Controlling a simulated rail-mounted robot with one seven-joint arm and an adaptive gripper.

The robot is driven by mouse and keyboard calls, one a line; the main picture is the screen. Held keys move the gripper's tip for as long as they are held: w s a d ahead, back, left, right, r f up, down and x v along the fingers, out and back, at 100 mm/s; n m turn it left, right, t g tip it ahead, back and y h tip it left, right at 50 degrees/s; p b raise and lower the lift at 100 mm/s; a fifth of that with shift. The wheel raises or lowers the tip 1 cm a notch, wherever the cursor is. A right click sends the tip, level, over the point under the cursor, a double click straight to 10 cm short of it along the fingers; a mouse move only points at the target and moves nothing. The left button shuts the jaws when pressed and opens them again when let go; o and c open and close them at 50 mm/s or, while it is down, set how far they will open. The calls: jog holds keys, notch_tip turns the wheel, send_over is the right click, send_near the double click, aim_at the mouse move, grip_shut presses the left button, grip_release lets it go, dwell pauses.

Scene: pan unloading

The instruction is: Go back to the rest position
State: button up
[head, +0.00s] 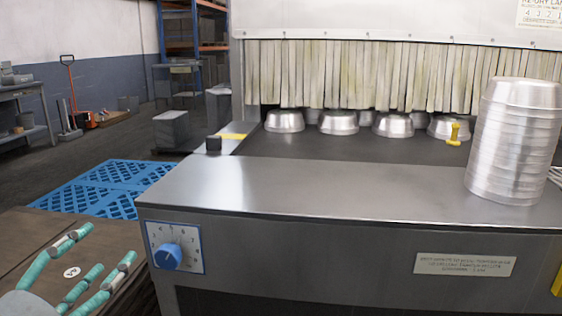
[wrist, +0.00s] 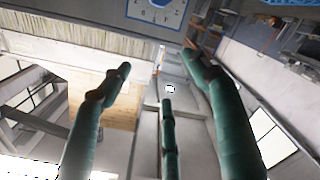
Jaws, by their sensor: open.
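My gripper (head: 100,268) is at the lower left of the head view, with its teal fingers spread open and nothing between them. It is left of the machine's front panel, over a brown surface (head: 30,235). In the wrist view my gripper (wrist: 160,90) also shows open and empty, with the dial panel (wrist: 155,12) at the top edge. A tall stack of metal pans (head: 512,140) stands on the right of the steel table (head: 300,190), apart from my gripper.
Several upturned pans (head: 338,121) sit on the dark belt by the strip curtain (head: 360,75). A blue dial (head: 167,257) is on the front panel. A yellow piece (head: 453,134) stands near the stack. Blue pallets (head: 105,188) lie on the floor at left. The table's middle is clear.

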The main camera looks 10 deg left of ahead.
jog(key=w+d+f+b, duration=0.2)
jog(key=w+f+b, duration=0.1)
jog(key=f+b, duration=0.7)
jog(key=shift+w+f+m+b, duration=0.3)
jog(key=shift+w+m+b, duration=0.1)
jog(key=shift+b, duration=0.3)
